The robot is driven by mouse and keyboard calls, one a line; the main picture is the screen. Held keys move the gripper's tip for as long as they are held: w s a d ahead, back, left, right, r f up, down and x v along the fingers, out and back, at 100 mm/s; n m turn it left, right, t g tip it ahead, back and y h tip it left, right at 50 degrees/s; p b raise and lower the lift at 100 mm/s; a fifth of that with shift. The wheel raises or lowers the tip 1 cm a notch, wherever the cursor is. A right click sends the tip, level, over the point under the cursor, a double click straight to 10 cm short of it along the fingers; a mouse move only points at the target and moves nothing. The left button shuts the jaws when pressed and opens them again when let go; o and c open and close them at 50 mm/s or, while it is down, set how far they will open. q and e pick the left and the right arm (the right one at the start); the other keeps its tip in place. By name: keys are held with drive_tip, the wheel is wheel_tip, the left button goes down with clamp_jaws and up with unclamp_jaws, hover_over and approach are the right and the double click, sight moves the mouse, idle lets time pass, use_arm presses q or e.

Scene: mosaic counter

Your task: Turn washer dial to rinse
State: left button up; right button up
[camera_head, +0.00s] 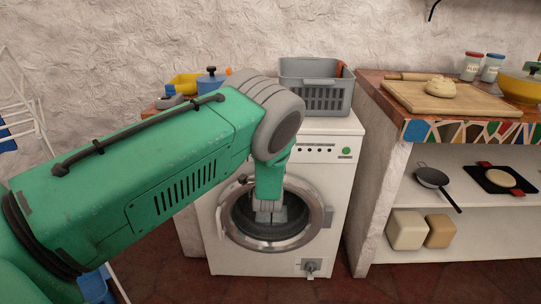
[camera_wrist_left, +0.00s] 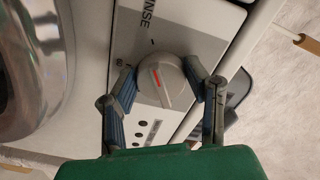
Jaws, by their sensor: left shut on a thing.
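The white washer (camera_head: 335,185) stands against the wall with its round glass door shut. In the left wrist view the round grey dial (camera_wrist_left: 168,88) sits on the washer's panel and bears a short red mark. Part of a label reading "INSE" (camera_wrist_left: 149,14) shows above the dial, its first letter cut off. The red mark leans to the upper left. My left gripper (camera_wrist_left: 160,76) is shut on the dial, one finger on each side. In the head view my left arm hides the dial. My right gripper is in neither view.
A grey basket (camera_head: 318,98) stands on top of the washer. To the right is a counter with a cutting board (camera_head: 455,103) and shelves with a pan (camera_head: 432,178).

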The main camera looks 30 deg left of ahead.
use_arm(q)
drive_tip(key=o, duration=1.1)
drive_tip(key=shift+s+d+f, duration=0.1)
drive_tip(key=shift+d+f, duration=0.05)
drive_tip(key=shift+f, duration=0.3)
drive_tip(key=shift+r, duration=0.15)
drive_tip(key=shift+r, duration=0.1)
drive_tip(key=v, duration=1.1)
drive_tip(key=shift+s+d, duration=0.2)
drive_tip(key=shift+s, duration=0.15)
